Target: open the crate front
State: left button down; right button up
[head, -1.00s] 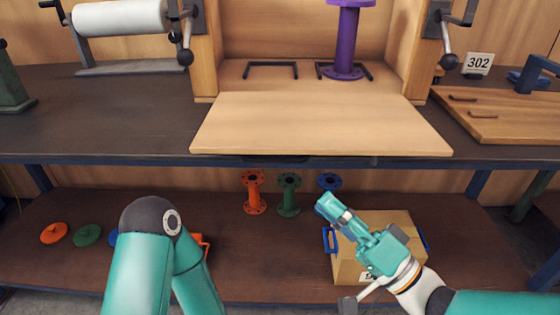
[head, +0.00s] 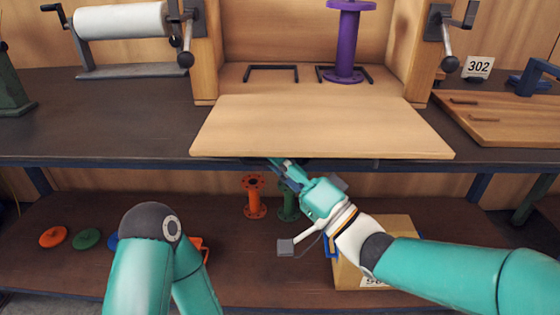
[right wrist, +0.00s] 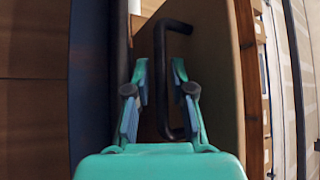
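The crate's front panel (head: 320,125) is a light wooden board lying flat, jutting forward over the bench edge from the crate's side walls (head: 205,60). A black handle (right wrist: 160,90) sticks out from the wooden panel surface in the right wrist view. My right gripper (head: 280,168) is just under the panel's front edge in the head view. In the right wrist view its fingers (right wrist: 160,82) are apart on either side of the handle's bar, with visible gaps. The handle is hidden in the head view. My left arm is low at the left, its gripper out of view.
A purple flanged pipe (head: 346,45) stands in the crate near black brackets (head: 270,72). Below the bench edge (head: 110,163) are orange (head: 254,197) and green (head: 288,203) pipes, a box (head: 400,230) and coloured discs (head: 87,238) on the lower shelf.

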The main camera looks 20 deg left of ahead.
aim_at(278, 146)
grip_shut()
jog(key=shift+f, duration=0.1)
notch_tip(278, 146, up, 4)
jog(key=m+p, duration=0.1)
jog(key=p, duration=0.2)
jog(key=m+h+p, duration=0.1)
jog(key=p, duration=0.2)
jog(key=shift+s+d+f+t+h, duration=0.1)
jog(key=shift+s+t+h, duration=0.05)
jog(key=shift+t+h, duration=0.15)
jog(key=shift+f, duration=0.15)
grip_release()
jog(key=shift+d, duration=0.1)
